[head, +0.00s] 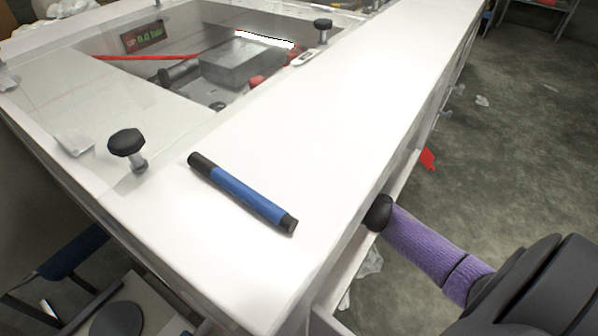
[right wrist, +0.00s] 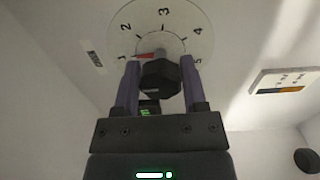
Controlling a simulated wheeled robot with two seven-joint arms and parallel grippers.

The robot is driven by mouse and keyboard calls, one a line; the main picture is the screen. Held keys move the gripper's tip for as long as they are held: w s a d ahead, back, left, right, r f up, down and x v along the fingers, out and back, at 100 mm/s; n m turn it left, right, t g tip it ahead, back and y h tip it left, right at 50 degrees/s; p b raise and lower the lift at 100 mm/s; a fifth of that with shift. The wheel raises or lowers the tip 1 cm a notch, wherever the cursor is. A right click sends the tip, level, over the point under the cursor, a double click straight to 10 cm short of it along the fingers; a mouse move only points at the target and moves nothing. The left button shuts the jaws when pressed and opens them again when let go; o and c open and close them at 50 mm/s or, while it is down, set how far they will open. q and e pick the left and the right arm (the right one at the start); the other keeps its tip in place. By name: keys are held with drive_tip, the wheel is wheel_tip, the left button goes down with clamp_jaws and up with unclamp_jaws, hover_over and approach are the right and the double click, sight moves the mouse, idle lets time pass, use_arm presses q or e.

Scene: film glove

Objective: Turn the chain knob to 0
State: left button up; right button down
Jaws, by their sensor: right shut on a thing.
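The black faceted chain knob (right wrist: 160,78) sits at the centre of a round numbered dial (right wrist: 160,30) in the right wrist view. Its red pointer (right wrist: 145,55) points left, near the 1. My right gripper (right wrist: 162,72) has its purple fingers on either side of the knob, shut on it. In the head view the right gripper (head: 394,216) comes in from the right and meets the black knob (head: 378,212) at the side of the white machine. The dial face is hidden there. My left gripper is not in view.
The white machine top (head: 330,110) carries a blue and black marker (head: 240,192). A black clamp knob (head: 127,143) stands at left. A small panel (right wrist: 283,80) and a dark round knob (right wrist: 307,160) are right of the dial. Grey floor (head: 530,130) is open at right.

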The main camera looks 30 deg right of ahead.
drive_tip(key=shift+c, duration=0.7)
unclamp_jaws()
drive_tip(key=shift+s, duration=0.1)
drive_tip(key=v, duration=0.9)
drive_tip(key=shift+s+d+p, duration=0.2)
drive_tip(key=shift+s+p, duration=0.15)
drive_tip(key=shift+p, duration=0.1)
